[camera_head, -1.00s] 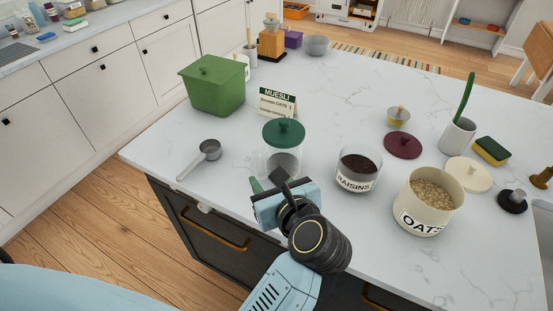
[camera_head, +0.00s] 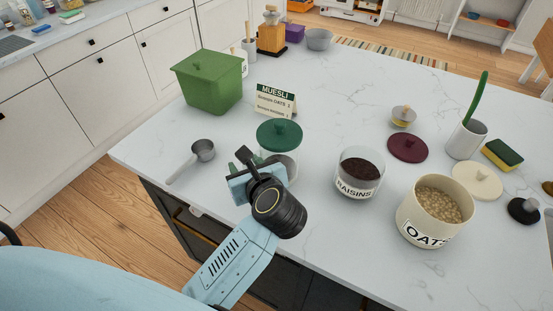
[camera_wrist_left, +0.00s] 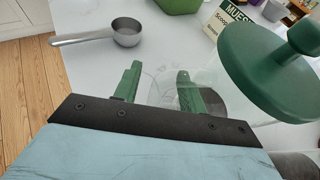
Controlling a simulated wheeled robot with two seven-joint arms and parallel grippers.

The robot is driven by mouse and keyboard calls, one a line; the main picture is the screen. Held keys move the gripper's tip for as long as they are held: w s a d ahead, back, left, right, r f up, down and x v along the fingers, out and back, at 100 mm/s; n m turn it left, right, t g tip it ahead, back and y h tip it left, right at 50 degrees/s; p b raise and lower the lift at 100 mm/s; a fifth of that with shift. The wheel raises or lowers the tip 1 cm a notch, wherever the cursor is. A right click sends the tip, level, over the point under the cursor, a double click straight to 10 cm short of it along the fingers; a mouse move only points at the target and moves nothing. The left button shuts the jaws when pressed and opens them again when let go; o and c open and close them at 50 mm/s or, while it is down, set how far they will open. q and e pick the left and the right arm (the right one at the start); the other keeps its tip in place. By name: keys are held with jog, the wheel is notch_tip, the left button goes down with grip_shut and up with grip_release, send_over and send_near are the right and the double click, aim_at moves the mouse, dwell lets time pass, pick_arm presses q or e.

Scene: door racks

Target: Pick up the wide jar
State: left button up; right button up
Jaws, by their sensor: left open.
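A clear glass jar (camera_head: 289,166) with a dark green knobbed lid (camera_head: 279,135) stands upright near the counter's front edge. A clear jar of raisins (camera_head: 359,172) and a wide cream jar of oats (camera_head: 437,212) stand to its right, both uncovered. My left gripper (camera_head: 247,162) is open at the left front side of the green-lidded jar and hides part of it. In the left wrist view its green fingers (camera_wrist_left: 158,85) are apart, with the lid (camera_wrist_left: 275,70) to their right. Whether glass is between the fingers I cannot tell. My right gripper is out of view.
A metal scoop (camera_head: 203,150) lies left of my gripper. A green bin (camera_head: 208,88) and a muesli card (camera_head: 275,101) stand behind. A maroon lid (camera_head: 407,148), a cream lid (camera_head: 476,181) and a sponge (camera_head: 503,154) lie at right. The counter's back middle is clear.

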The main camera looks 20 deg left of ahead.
pick_arm(q)
jog(key=shift+w+a+f, duration=0.2)
jog(key=shift+w+a, duration=0.1)
jog(key=shift+a, duration=0.05)
jog(key=shift+s, duration=0.15)
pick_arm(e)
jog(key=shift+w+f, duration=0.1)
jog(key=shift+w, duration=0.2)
pick_arm(q)
grip_shut()
jog(key=shift+r, duration=0.1)
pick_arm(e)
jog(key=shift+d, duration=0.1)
